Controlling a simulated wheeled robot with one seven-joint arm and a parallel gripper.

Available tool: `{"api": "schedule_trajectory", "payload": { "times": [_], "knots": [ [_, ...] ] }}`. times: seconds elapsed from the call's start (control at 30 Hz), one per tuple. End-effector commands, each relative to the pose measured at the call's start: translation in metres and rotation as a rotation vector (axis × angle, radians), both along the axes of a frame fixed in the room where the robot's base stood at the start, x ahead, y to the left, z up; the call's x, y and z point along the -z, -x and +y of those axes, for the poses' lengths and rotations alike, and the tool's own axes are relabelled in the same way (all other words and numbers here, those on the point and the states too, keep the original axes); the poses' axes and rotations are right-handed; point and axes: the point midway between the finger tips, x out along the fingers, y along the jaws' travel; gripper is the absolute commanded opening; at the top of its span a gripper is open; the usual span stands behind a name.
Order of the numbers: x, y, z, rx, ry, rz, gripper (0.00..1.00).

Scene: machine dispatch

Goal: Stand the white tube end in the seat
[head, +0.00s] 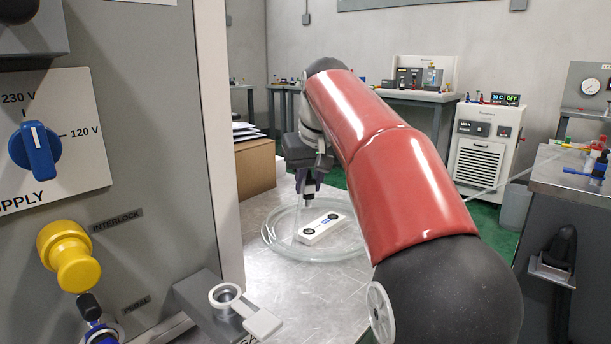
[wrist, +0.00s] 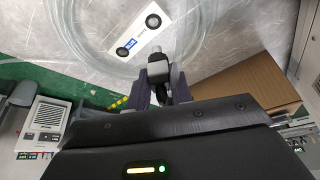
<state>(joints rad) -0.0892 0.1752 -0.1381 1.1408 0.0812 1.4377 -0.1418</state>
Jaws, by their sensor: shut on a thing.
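My gripper (head: 309,188) hangs over the metal table, above the left side of a clear tube coil (head: 272,248). In the wrist view its fingers (wrist: 160,76) are shut on a dark fitting with a pale tip (wrist: 156,51), which looks like the tube end. The fingers hide part of it. A round metal cup (head: 225,294) on a grey bracket, which looks like the seat, is at the lower left of the head view, well apart from my gripper. Its opening faces up, with a pale flap (head: 262,322) beside it.
A white block (head: 322,228) with two dark round spots lies inside the coil. A cardboard box (head: 256,168) stands behind at the left. The grey machine panel (head: 150,150) with a yellow knob (head: 68,255) fills the left side. Bare table lies between coil and bracket.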

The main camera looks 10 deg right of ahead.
Motion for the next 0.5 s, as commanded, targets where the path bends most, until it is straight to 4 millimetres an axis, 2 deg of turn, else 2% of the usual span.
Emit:
{"api": "schedule_trajectory", "payload": {
  "times": [0.33,0.5],
  "knots": [
    [0.0,0.003,0.0,-0.001,0.002,-0.001,0.0],
    [0.012,0.003,0.0,-0.002,0.002,0.0,0.0]
  ]
}}
